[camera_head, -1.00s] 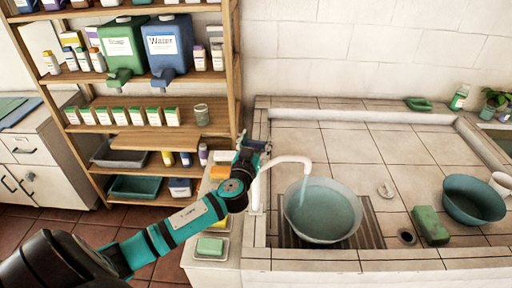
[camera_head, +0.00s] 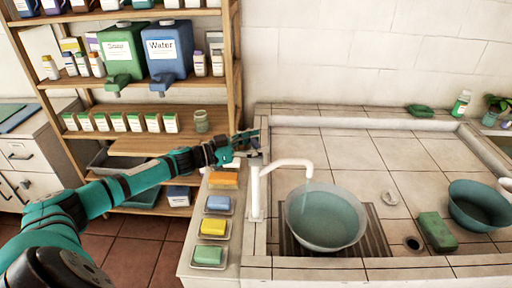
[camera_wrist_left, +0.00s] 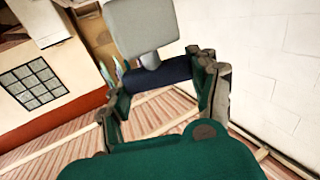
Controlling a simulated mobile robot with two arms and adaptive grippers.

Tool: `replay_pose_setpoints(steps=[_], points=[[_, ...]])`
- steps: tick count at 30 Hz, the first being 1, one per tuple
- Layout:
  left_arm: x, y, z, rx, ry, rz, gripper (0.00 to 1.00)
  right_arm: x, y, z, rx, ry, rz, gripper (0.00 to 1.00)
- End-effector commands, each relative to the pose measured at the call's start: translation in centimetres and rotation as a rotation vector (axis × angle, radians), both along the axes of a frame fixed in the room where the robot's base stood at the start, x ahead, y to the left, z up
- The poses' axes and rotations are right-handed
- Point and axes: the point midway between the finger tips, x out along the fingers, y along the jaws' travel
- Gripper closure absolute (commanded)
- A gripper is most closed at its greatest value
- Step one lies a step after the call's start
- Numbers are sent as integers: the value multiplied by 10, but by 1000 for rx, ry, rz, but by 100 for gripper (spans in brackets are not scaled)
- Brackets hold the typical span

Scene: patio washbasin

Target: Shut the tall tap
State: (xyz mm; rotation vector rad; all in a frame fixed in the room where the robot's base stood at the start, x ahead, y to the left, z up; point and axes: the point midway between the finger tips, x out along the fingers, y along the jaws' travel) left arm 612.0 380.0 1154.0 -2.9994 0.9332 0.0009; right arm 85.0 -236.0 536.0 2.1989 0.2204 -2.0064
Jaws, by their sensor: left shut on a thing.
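The tall tap (camera_head: 256,190) is white and stands at the left edge of the tiled basin, its spout bent right over a pale bowl (camera_head: 326,216). A thin, faint stream seems to run from the spout into the water-filled bowl. My left gripper (camera_head: 252,142) is at the top of the tap, from the left. In the left wrist view, its fingers (camera_wrist_left: 162,85) are shut on a dark blue part below a light grey block (camera_wrist_left: 142,28), which looks like the tap's handle. The exact contact is partly hidden. My right gripper is not in view.
Several soaps on dishes, the nearest green (camera_head: 208,254), line the ledge left of the tap. A wooden shelf (camera_head: 232,70) with bottles and jugs stands behind my left arm. A green sponge (camera_head: 436,231) and a teal bowl (camera_head: 477,205) lie right. The middle tiles are mostly clear.

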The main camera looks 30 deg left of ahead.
Motion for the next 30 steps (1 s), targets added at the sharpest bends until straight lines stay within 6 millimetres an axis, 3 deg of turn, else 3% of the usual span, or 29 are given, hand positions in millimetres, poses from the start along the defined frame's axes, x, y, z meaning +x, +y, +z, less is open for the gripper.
replay_pose_setpoints(steps=[6,15,30], points=[[3,2,-2,3,-7,-179,72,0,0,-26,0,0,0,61],[2,1,-1,0,-5,-354,72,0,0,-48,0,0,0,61],[1,-1,0,-1,-1,-434,72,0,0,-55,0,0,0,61]])
